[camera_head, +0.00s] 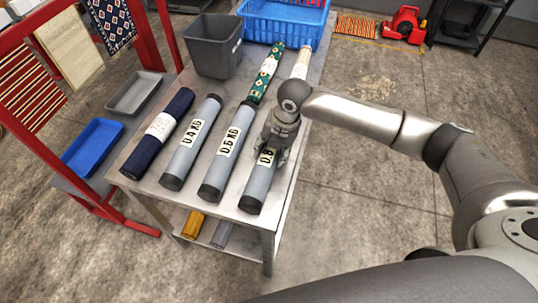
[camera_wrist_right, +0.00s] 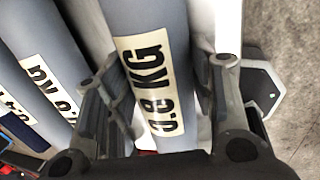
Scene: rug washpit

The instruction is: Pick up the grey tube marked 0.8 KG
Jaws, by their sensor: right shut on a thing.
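The grey tube marked 0.8 KG (camera_head: 257,187) has dark end caps and a pale label. It lies at the right edge of the metal table, partly hidden under my right gripper (camera_head: 275,147). In the right wrist view the tube (camera_wrist_right: 147,18) runs between the two fingers of my right gripper (camera_wrist_right: 165,70), which is shut on it. I cannot tell any gap between the tube and the tabletop. The grey tubes marked 0.6 KG (camera_head: 217,172) and 0.4 KG (camera_head: 185,160) lie to its left. My left gripper is not in view.
A dark blue roll (camera_head: 143,158) lies left of the tubes. A green patterned roll (camera_head: 265,77), a grey bin (camera_head: 213,60) and a blue basket (camera_head: 285,28) are farther back on the table (camera_head: 153,182). A red rack (camera_head: 75,170) stands at left.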

